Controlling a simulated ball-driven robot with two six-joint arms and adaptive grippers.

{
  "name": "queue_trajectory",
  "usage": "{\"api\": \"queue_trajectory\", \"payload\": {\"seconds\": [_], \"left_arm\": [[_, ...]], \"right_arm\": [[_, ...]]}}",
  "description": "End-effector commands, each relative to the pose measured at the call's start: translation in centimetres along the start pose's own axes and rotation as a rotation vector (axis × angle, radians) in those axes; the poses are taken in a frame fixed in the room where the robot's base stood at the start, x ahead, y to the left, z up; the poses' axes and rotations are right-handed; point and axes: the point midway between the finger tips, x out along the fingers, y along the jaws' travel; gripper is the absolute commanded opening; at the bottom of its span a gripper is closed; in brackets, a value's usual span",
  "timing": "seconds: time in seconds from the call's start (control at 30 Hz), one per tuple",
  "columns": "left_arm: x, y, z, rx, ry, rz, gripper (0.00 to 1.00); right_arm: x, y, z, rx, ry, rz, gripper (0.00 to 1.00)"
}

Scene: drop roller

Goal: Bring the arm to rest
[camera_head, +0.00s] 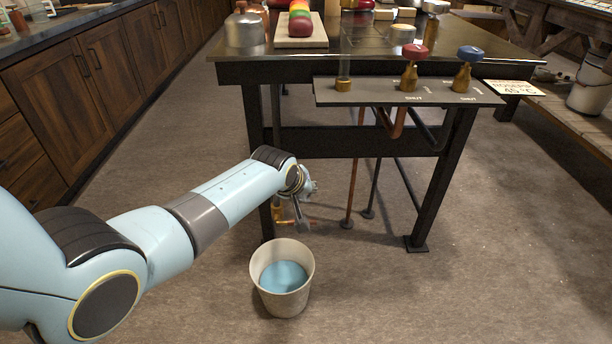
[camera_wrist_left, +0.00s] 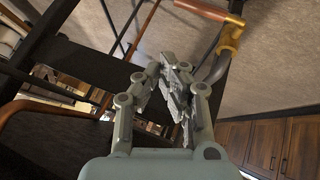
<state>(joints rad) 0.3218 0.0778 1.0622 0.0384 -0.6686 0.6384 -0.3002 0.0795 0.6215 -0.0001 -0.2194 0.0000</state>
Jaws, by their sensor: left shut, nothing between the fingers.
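My left arm (camera_head: 225,200) reaches in from the left at low height, in front of the dark table's left leg. My left gripper (camera_head: 303,212) is partly hidden behind its own wrist and shows small above the bucket's far side. In the left wrist view its two grey fingers (camera_wrist_left: 176,88) are together with nothing between them. A brass fitting with a copper-coloured handle (camera_wrist_left: 230,35) is beyond the fingertips at upper right, apart from them as far as I can tell. My right gripper is in neither view.
A pale bucket (camera_head: 268,301) with blue liquid stands on the floor below the gripper. The dark table (camera_head: 340,68) carries a front panel (camera_head: 440,97) with a red knob (camera_head: 415,53) and a blue knob (camera_head: 469,54). Wooden cabinets (camera_head: 110,60) line the left; open floor lies between.

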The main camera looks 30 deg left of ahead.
Motion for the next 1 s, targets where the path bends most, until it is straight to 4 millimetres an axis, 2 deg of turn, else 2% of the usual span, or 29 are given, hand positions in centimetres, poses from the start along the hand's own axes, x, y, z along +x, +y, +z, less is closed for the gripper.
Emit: {"api": "queue_trajectory", "payload": {"seconds": [0.03,0.13,0.4,0.47,0.53,0.57,0.67,0.77,0.8,0.87,1.0], "left_arm": [[-1.1,0.3,-0.1,0.001,0.001,0.001,0.0],[-2.0,0.6,0.0,0.001,0.001,0.001,0.0],[-2.5,0.6,0.3,0.001,-0.002,-0.003,0.0],[-2.4,0.1,1.0,0.001,-0.011,-0.009,0.0],[-2.3,-1.3,2.8,0.003,-0.035,-0.027,0.0],[-2.2,-2.2,4.0,0.004,-0.049,-0.038,0.0],[-1.9,-6.4,9.3,0.008,-0.124,-0.096,0.0],[-2.1,-11.7,15.9,0.029,-0.209,-0.161,0.0],[-2.4,-13.8,18.6,0.045,-0.242,-0.185,0.0],[-3.1,-16.9,22.5,0.077,-0.29,-0.216,0.0],[-5.9,-24.3,31.5,0.177,-0.402,-0.272,0.0]], "right_arm": [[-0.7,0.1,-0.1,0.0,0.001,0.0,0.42],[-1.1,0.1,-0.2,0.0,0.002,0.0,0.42],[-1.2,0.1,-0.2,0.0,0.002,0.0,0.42],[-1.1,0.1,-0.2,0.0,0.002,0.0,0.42],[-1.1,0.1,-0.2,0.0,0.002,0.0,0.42],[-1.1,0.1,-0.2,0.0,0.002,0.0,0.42],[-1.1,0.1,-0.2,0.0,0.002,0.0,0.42],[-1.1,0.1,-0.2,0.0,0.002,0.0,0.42],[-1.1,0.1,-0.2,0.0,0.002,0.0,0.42],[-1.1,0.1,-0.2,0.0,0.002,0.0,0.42],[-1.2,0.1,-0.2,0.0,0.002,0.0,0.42]]}}
